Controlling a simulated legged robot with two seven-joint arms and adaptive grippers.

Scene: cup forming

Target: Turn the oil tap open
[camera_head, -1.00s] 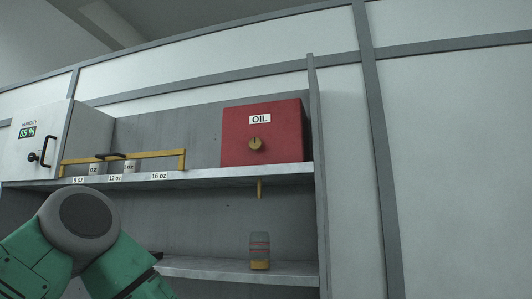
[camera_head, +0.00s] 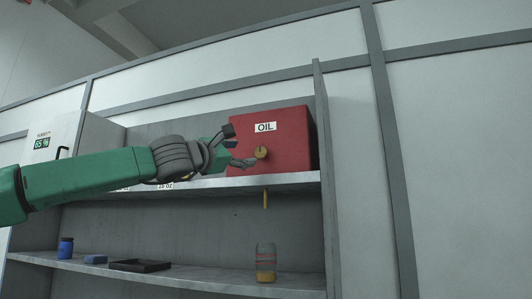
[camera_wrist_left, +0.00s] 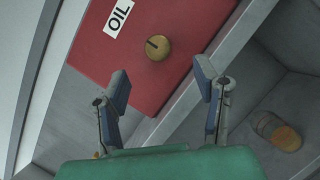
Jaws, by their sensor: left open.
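The oil tap is a round brass-yellow knob (camera_head: 262,153) on the front of a red box (camera_head: 288,138) labelled OIL, on the upper shelf. In the left wrist view the knob (camera_wrist_left: 157,47) shows a dark slot and lies just beyond the fingertips. My left gripper (camera_head: 240,146) is open and empty, just left of the knob and apart from it. In the wrist view its two fingers (camera_wrist_left: 162,85) stand apart with the red box behind them. My right gripper is not in view.
A yellow spout (camera_head: 265,199) hangs under the shelf above a clear jar (camera_head: 265,262) with yellow content. A blue bottle (camera_head: 66,247), blue block (camera_head: 96,259) and dark tray (camera_head: 140,265) sit on the lower shelf. A grey upright panel (camera_head: 323,180) stands right of the box.

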